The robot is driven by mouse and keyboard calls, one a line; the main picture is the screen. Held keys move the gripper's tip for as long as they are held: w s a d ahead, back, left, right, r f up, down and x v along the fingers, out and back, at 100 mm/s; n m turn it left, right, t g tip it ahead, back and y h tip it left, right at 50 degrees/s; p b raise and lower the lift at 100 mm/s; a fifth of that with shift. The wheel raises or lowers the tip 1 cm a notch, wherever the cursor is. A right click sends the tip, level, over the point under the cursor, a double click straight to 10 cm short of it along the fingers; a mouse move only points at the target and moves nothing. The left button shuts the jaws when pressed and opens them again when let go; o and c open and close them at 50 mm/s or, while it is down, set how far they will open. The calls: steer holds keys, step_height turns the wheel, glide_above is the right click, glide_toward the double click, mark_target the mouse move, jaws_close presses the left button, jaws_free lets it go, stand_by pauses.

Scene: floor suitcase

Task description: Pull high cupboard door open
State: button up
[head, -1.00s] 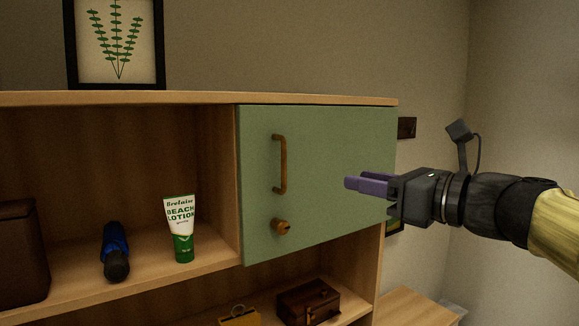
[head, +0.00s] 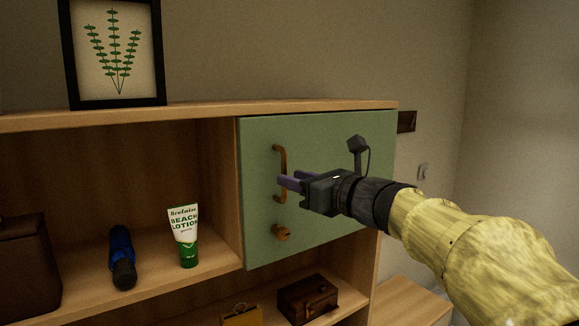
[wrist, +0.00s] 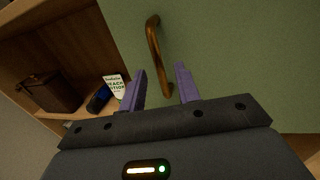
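The green cupboard door (head: 340,140) is shut flush in the upper right of the wooden shelf unit. Its bronze bar handle (head: 283,160) stands upright near the door's left edge. A round bronze knob or lock (head: 282,233) sits below it. My gripper (head: 288,182) is at the handle's lower half in the head view, its purple fingers partly over it. In the wrist view the two fingers (wrist: 160,84) are apart with a gap between them, and the handle (wrist: 158,60) lies just beyond, its lower end between the fingertips. I cannot tell whether they touch it.
The open shelf to the left holds a beach lotion tube (head: 184,236), a blue-black cylinder (head: 122,257) and a brown bag (head: 28,265). A small brown case (head: 307,299) sits below the door. A framed plant picture (head: 114,50) stands on top.

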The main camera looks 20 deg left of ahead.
steer(key=shift+p+x, duration=0.3)
steer(key=shift+x, duration=0.85)
jaws_close()
steer(key=shift+s+d, duration=0.1)
steer(key=shift+d, duration=0.05)
